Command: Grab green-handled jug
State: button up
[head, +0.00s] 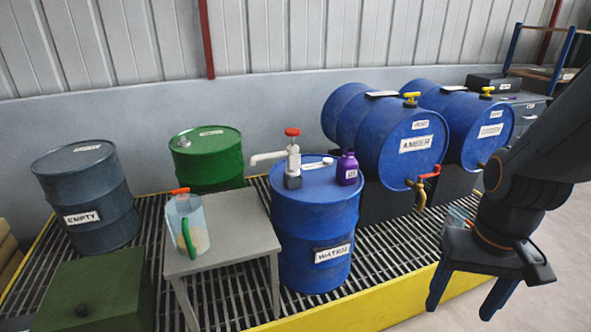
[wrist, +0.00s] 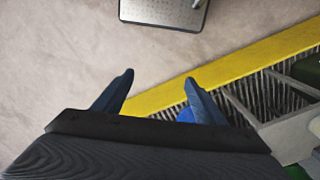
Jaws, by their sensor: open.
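The green-handled jug (head: 187,228) stands upright on a small grey table (head: 228,228) at the left in the head view. It is clear, with a green handle facing the front and an orange-red piece at its top. My gripper (head: 465,300) is open and empty at the right of the head view, far from the jug, pointing down near the yellow platform edge. In the wrist view my gripper's two blue fingers (wrist: 158,85) are spread apart with nothing between them. I cannot make out the jug in the wrist view.
A blue WATER drum (head: 312,225) with a hand pump (head: 290,155) and a purple bottle (head: 347,168) stands right of the table. Lying AMBER (head: 400,165) and GREEN-side drums (head: 478,125) are behind. An EMPTY drum (head: 85,190), green drum (head: 208,160) and green box (head: 90,295) are left.

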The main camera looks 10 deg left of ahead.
aim_at(185, 217)
jog(key=z, duration=1.3)
jog(key=k, duration=0.1)
jog(key=u, duration=3.85)
jog(key=i, duration=1.05)
jog(key=z, duration=0.9)
